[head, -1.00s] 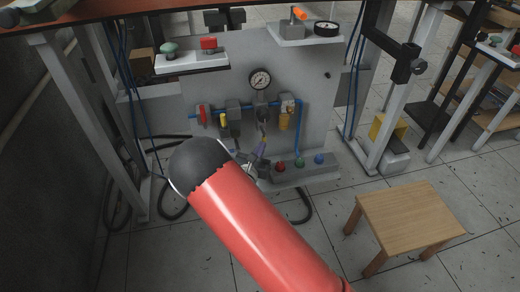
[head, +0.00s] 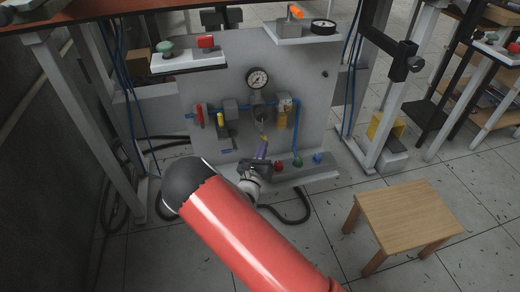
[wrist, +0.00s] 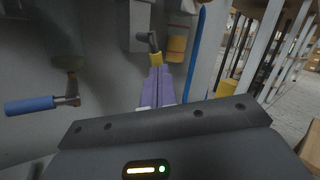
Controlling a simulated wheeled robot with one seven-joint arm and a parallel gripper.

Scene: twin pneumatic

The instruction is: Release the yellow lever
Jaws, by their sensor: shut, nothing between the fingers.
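A short yellow lever handle (wrist: 155,60) on a dark metal arm shows at the fingertips in the wrist view, pointing down. In the head view it is a small yellow spot (head: 264,138) low on the grey panel. My gripper (wrist: 156,72) has purple fingers, which are shut with nothing between them. Their tips are right below the yellow handle; I cannot tell if they touch it. My gripper also shows in the head view (head: 263,147), partly hidden by my arm. Another yellow handle (head: 220,118) hangs further left on the panel.
A blue-handled lever (wrist: 30,104) is left of my gripper. A red handle (head: 199,114), a gauge (head: 257,79) and a yellow-orange cylinder (wrist: 177,45) are on the panel. A shelf with buttons (head: 310,174) juts out below. A wooden stool (head: 405,212) stands right.

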